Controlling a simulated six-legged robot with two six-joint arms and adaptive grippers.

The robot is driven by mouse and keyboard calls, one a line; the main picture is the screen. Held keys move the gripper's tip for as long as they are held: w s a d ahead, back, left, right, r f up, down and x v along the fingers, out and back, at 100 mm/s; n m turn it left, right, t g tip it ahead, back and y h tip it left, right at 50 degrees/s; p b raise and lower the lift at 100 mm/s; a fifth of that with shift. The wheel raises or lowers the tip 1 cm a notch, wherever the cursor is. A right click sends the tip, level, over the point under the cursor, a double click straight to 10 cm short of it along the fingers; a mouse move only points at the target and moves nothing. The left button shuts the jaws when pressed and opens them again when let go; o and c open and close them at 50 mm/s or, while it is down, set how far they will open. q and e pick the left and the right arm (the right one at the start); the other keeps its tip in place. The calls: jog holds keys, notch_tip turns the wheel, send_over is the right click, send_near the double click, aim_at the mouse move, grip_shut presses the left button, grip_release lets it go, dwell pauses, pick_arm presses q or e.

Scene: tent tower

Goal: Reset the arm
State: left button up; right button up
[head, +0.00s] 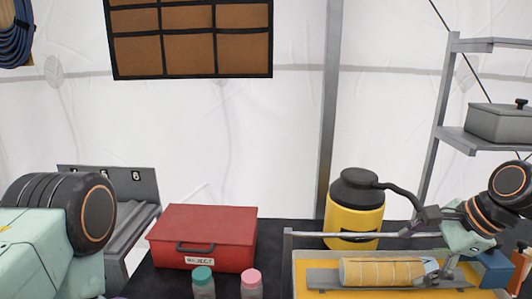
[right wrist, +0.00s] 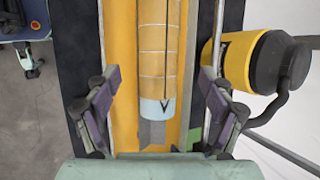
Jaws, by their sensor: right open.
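My right gripper (head: 422,252) is at the right of the head view, with my right arm coming in from the right edge. In the right wrist view its two fingers (right wrist: 158,78) are spread wide, with nothing held between them. A tan ribbed cylinder with a pale end (head: 382,271) lies in a yellow tray (head: 308,266). The cylinder (right wrist: 161,45) also shows in the wrist view, ahead of and between the fingers, its pale end nearest me. I cannot tell whether the fingers touch the tray rails. Part of my left arm fills the lower left, but its gripper is not in view.
A yellow and black jug (head: 354,213) stands just behind the tray; it also shows in the wrist view (right wrist: 240,62). A red box (head: 204,233), two capped bottles (head: 203,281) and a grey slotted rack (head: 130,222) are left. A shelf (head: 478,140) holds a grey case (head: 497,122).

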jog(key=v, duration=0.6)
send_over(398, 265)
jog(key=s+d, duration=0.2)
jog(key=s, duration=0.1)
notch_tip(398, 265, down, 4)
jog(key=shift+d+x, duration=0.2)
jog(key=shift+x, duration=3.4)
jog(key=shift+w, duration=0.3)
notch_tip(398, 265, up, 3)
jog(key=p, duration=0.2)
jog(key=shift+w+p, duration=0.1)
jog(key=shift+p, duration=0.3)
notch_tip(398, 265, up, 3)
jog(key=p, duration=0.2)
jog(key=shift+r+p, duration=0.15)
jog(key=shift+p, duration=0.2)
jog(key=shift+r+p, duration=0.9)
jog(key=shift+r, duration=0.15)
